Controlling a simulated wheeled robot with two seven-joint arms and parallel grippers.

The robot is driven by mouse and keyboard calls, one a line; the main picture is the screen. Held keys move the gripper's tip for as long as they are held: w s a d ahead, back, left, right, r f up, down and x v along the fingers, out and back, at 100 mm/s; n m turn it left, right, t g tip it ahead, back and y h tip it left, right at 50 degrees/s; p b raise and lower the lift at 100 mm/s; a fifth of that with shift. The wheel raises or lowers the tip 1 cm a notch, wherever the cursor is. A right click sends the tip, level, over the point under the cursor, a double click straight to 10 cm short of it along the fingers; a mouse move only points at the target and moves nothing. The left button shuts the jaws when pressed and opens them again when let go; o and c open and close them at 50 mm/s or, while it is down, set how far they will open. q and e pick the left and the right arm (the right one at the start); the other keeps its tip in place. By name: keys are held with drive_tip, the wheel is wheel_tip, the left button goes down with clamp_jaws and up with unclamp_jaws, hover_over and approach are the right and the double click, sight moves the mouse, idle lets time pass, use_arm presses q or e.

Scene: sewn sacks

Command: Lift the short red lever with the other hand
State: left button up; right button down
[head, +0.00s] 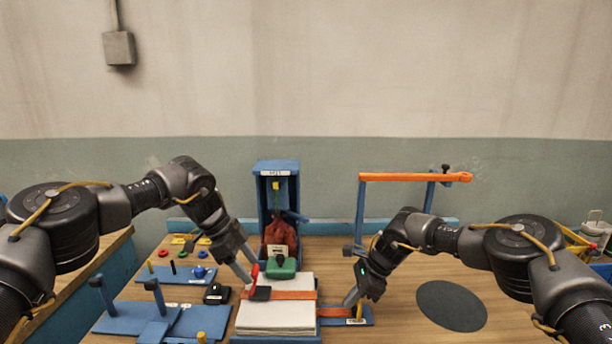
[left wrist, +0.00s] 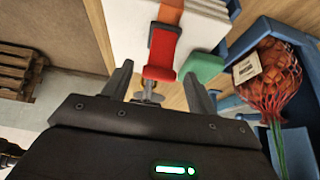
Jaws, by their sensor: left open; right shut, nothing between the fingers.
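The short red lever (head: 255,271) stands up from a dark base (head: 261,293) at the left end of an orange strap (head: 295,295) across a white stack (head: 275,319). In the left wrist view the red lever (left wrist: 163,48) shows just beyond my left fingertips, in line with the gap between them. My left gripper (head: 247,277) is open, close beside the lever and angled down; I cannot tell if it touches. My right gripper (head: 354,297) is shut and empty, low over the right end of the orange strap (head: 332,311), near a labelled blue plate (head: 364,322).
A green block (head: 281,268) sits behind the stack, before a blue stand (head: 262,200) holding a red net sack (head: 281,233). Blue posts and plates (head: 135,318) fill the left. An orange bar (head: 410,177) stands at back right. A dark disc (head: 452,306) lies on the right.

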drive_tip(key=shift+d+f, duration=0.1)
drive_tip(key=shift+d, duration=0.05)
use_arm(q)
wheel_tip(320, 180, up, 7)
drive_tip(key=shift+r, duration=0.2)
